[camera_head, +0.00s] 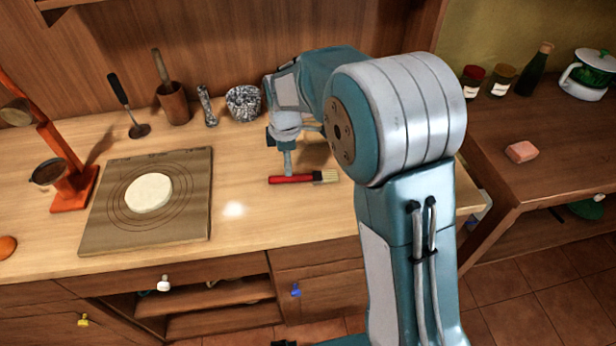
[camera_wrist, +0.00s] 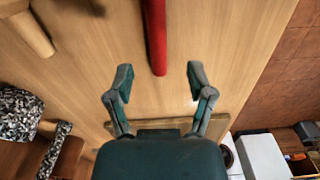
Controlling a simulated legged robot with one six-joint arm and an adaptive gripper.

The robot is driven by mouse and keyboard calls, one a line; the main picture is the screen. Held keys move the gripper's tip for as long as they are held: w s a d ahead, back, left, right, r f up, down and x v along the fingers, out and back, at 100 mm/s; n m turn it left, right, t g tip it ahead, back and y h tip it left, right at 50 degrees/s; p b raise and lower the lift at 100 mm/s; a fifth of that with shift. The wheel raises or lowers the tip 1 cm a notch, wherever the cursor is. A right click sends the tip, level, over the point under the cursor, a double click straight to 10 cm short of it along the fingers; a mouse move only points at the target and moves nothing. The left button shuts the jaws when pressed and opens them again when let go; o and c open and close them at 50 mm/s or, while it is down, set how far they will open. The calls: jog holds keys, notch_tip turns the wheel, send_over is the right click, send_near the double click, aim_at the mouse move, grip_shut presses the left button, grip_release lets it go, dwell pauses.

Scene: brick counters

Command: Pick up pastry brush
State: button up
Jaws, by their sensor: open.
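The pastry brush (camera_head: 292,179) lies on the wooden counter in the head view, with a red handle to the left and pale bristles to the right. My gripper (camera_head: 288,170) is just above the handle in that view. In the wrist view the red handle (camera_wrist: 156,35) comes in from the top and its end lies between and a little beyond the two fingertips. My gripper (camera_wrist: 158,80) is open there, one finger on each side of the handle's line, touching nothing that I can see. The bristles are out of the wrist view.
A board (camera_head: 110,224) with pale dough (camera_head: 149,193) lies left of the brush. An orange stand (camera_head: 75,189) is at the left. Bare counter surrounds the brush.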

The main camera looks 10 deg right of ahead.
aim_at(282, 177)
jog(key=f, duration=0.1)
jog(key=a+f, duration=0.1)
jog(key=f, duration=0.1)
jog(key=a+f, duration=0.1)
jog(key=f, duration=0.1)
jog(key=shift+w+f, duration=0.2)
jog(key=shift+d+f, duration=0.2)
jog(key=shift+d, duration=0.5)
jog(key=c, duration=0.7)
jog(key=shift+a, duration=0.25)
grip_shut()
jog(key=shift+a, duration=0.25)
